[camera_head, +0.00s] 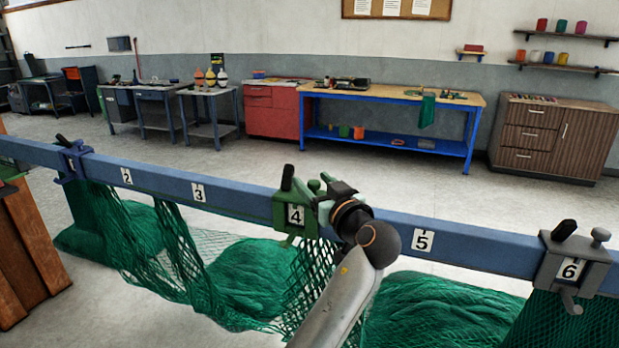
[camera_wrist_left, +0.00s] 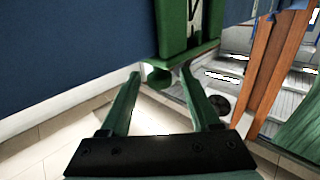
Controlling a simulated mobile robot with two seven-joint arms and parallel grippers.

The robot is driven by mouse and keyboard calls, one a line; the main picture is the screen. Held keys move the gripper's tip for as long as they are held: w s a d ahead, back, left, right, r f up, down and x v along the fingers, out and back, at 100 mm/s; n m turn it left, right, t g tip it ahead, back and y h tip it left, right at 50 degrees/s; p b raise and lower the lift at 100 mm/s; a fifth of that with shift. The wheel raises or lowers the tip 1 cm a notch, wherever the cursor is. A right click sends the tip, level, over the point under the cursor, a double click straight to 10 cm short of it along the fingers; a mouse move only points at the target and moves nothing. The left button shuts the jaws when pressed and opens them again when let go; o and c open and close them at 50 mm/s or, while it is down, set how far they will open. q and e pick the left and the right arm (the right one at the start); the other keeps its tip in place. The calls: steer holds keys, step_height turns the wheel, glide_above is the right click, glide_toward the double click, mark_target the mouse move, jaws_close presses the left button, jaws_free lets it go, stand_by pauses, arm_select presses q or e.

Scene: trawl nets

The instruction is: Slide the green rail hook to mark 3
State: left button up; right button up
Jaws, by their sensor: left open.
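The green rail hook (camera_head: 294,212) sits on the blue rail (camera_head: 235,198) and frames the number 4. Mark 3 (camera_head: 198,192) is a white label on the rail to the left, with bare rail between. My left gripper (camera_head: 328,195) is at the hook's right side, partly hidden by my wrist in the head view. In the left wrist view my left gripper (camera_wrist_left: 160,76) is open, its two green fingers apart on either side of the knob under the green hook (camera_wrist_left: 187,30). I cannot tell whether they touch it. My right gripper is not in view.
A blue hook (camera_head: 73,160) is at the rail's left end, and a grey hook (camera_head: 572,262) frames 6 at the right. Green netting (camera_head: 245,280) hangs below the rail. A wooden post (camera_head: 28,240) stands at far left. Workbenches line the back wall.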

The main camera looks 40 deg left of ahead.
arm_select(q)
steer(key=shift+w+a, duration=0.1)
stand_by(0.4)
jaws_close()
stand_by(1.3)
